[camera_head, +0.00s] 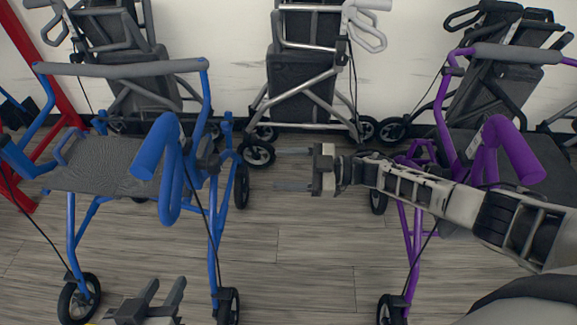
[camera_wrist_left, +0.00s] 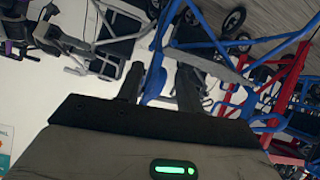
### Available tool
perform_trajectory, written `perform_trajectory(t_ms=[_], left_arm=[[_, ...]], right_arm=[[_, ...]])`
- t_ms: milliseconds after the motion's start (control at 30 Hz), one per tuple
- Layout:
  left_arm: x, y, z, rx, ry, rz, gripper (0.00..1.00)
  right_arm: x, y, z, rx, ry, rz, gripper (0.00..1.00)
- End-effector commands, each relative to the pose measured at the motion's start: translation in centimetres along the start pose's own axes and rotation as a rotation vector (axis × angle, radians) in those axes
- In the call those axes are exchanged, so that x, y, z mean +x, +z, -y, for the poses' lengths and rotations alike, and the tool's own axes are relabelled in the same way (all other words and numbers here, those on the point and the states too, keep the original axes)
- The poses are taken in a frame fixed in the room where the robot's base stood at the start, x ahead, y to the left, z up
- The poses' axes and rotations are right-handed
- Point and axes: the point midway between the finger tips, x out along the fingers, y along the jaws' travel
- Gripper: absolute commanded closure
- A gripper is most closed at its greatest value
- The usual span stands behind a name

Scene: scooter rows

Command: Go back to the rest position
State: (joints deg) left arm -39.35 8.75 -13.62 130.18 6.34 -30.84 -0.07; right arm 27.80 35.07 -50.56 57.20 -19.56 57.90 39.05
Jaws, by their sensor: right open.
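My right gripper (camera_head: 291,169) reaches in from the right of the head view. Its two fingers are apart and point left, with nothing between them. It is over the floor between the blue rollator (camera_head: 110,165) and the purple rollator (camera_head: 497,150); its arm passes in front of the purple one. My left gripper (camera_head: 166,285) shows at the bottom edge of the head view, in front of the blue rollator. Its fingers are apart and empty. In the left wrist view the fingers of the left gripper (camera_wrist_left: 160,85) also stand apart, with a blue frame part beyond them.
Grey folded rollators (camera_head: 303,75) stand along the white wall (camera_head: 225,40). A red frame (camera_head: 35,60) is at the far left. The wood floor (camera_head: 310,265) between the blue and purple rollators is clear. The left wrist view is tilted.

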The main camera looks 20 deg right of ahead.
Motion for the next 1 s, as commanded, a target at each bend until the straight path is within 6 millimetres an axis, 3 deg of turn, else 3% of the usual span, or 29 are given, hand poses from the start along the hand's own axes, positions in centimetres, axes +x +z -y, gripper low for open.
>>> perform_trajectory(t_ms=[500,633,867,1000], left_arm=[[0.0,-0.1,0.0,0.0,-0.001,-0.002,0.64],[-0.3,-0.5,0.0,0.0,-0.001,-0.002,0.64],[-1.8,-2.9,-0.3,0.006,-0.01,0.001,0.64],[-2.6,-3.9,-0.1,0.005,-0.024,0.015,0.64]], right_arm=[[-0.3,0.0,0.0,0.0,0.0,0.0,0.38],[0.5,-0.4,0.6,0.01,0.021,-0.008,0.38],[4.9,-4.3,5.1,0.112,0.276,-0.013,0.38],[5.2,-7.2,7.5,0.236,0.495,0.081,0.38]])
